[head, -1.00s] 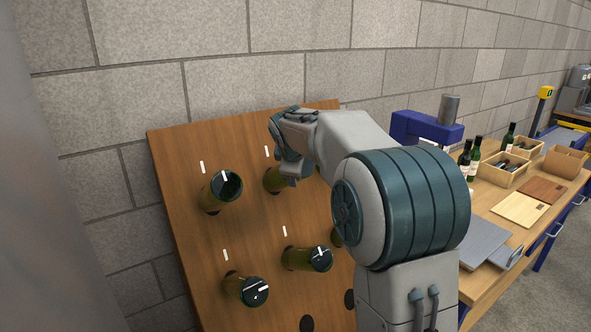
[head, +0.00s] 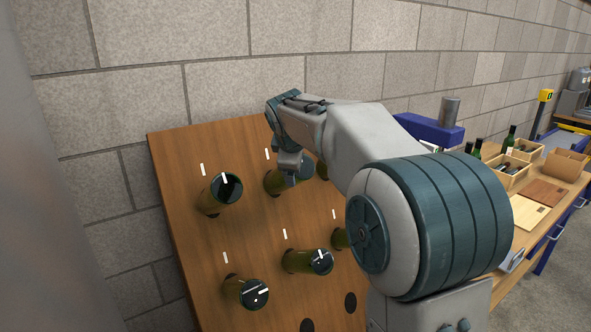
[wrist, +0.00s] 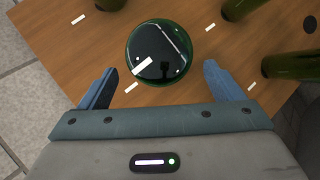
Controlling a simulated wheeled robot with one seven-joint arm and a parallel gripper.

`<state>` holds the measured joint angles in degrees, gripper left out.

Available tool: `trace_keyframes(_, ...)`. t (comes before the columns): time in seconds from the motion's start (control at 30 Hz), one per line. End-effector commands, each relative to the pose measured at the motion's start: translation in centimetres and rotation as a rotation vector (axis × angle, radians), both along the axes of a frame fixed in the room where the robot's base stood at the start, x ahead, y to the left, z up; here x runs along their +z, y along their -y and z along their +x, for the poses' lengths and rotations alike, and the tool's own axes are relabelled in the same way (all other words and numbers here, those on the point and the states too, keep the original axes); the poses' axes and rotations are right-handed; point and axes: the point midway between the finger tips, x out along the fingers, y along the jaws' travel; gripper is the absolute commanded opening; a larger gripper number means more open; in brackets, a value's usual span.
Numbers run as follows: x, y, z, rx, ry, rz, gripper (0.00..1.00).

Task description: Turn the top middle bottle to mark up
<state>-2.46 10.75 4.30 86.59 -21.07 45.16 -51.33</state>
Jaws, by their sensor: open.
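The top middle bottle (head: 274,184) is a green bottle sticking out of the tilted wooden board. In the head view my gripper (head: 291,181) partly covers its end. In the wrist view its dark round base (wrist: 166,45) faces me, with a white mark pointing lower-left, roughly towards a white tick (wrist: 131,87) on the board. I cannot tell whether they line up exactly. My gripper (wrist: 160,68) is open, with one blue finger on each side of the bottle's lower edge in the picture. Gaps show on both sides, so it does not hold the bottle.
The board (head: 180,150) carries several other bottles, including the top left one (head: 221,192) and lower ones (head: 246,291) (head: 308,261). A block wall (head: 215,90) stands close behind. A workbench with crates (head: 510,175) is at the right.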

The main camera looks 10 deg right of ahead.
Motion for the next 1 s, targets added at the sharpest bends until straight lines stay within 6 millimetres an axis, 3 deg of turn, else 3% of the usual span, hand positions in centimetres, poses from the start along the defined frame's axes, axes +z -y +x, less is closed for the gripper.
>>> trace_keyframes(0.2, 3.8, -0.9, -3.2, 0.001, 0.003, 0.0, 0.87)
trace_keyframes(0.4, 5.8, -1.3, -4.9, 0.001, 0.002, -0.001, 0.87)
trace_keyframes(0.87, 6.2, -1.5, -5.3, 0.001, -0.001, 0.0, 0.87)
trace_keyframes(1.0, 4.9, -1.1, -7.1, -0.053, -0.02, 0.05, 0.87)
